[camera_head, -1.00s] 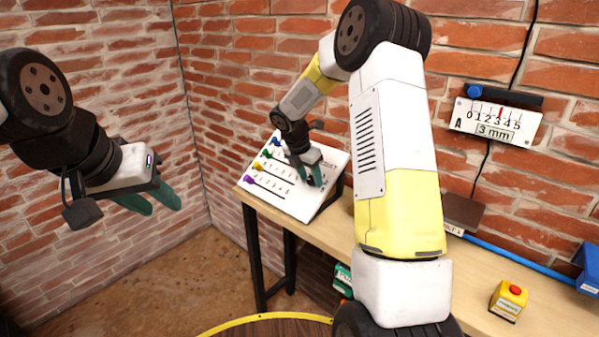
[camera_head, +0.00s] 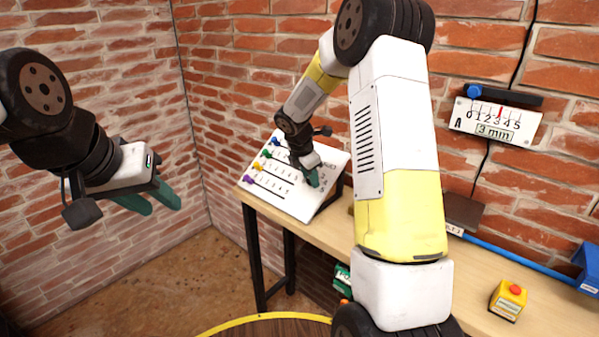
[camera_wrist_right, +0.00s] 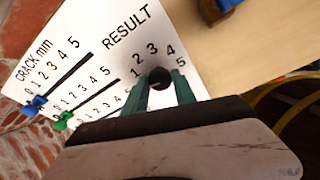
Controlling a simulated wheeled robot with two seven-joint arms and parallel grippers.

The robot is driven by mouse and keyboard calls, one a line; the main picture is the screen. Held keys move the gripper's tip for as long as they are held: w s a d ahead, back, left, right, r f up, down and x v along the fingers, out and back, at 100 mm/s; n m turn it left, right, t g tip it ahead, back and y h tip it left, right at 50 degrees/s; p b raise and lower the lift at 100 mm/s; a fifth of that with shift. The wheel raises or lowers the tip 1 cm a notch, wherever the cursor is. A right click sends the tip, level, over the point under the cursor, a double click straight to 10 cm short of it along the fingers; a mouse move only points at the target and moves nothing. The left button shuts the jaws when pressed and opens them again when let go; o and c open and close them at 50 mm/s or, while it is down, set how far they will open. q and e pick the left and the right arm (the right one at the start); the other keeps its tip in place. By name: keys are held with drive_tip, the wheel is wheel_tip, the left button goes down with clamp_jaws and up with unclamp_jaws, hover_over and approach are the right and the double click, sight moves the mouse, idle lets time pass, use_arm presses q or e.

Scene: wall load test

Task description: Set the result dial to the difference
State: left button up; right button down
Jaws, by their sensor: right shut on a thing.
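The white sloped panel (camera_head: 293,207) stands on the table's left end. In the right wrist view it shows a "RESULT" scale (camera_wrist_right: 128,27) with numbers up to 5 around a dark round dial knob (camera_wrist_right: 160,76). My right gripper (camera_head: 314,178) is at the panel; its green fingers (camera_wrist_right: 163,88) are shut on the knob, one each side. The dial's pointer cannot be made out. Blue (camera_wrist_right: 35,105) and green (camera_wrist_right: 63,121) slider knobs sit at the low end of their rows. My left gripper (camera_head: 150,200) is open and empty, away from the panel.
A white wall gauge A (camera_head: 495,120) reads "3 mm", its red mark near 3. Yellow (camera_head: 257,167) and purple (camera_head: 248,181) knobs line the panel's left side. A yellow box with a red button (camera_head: 509,300) and a blue bar (camera_head: 520,259) are on the right.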

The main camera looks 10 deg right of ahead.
drive_tip(key=m, duration=0.3)
drive_tip(key=shift+s+t, duration=0.1)
drive_tip(key=shift+t, duration=0.3)
drive_tip(key=m+t, duration=0.1)
drive_tip(key=m, duration=0.3)
drive_tip(key=shift+a+m, duration=0.1)
drive_tip(key=shift+m, duration=0.3)
drive_tip(key=m, duration=0.3)
drive_tip(key=shift+s+f+t, duration=0.1)
drive_tip(key=shift+t, duration=0.2)
drive_tip(key=m, duration=0.4)
drive_tip(key=shift+a+h, duration=0.1)
drive_tip(key=shift+h, duration=0.3)
drive_tip(key=m+t+h, duration=0.1)
drive_tip(key=m, duration=0.5)
drive_tip(key=shift+f+m, duration=0.1)
drive_tip(key=shift+m, duration=0.3)
drive_tip(key=m+h, duration=0.1)
drive_tip(key=m, duration=0.5)
drive_tip(key=shift+a+h, duration=0.1)
drive_tip(key=shift+h, duration=0.3)
drive_tip(key=shift+f, duration=0.1)
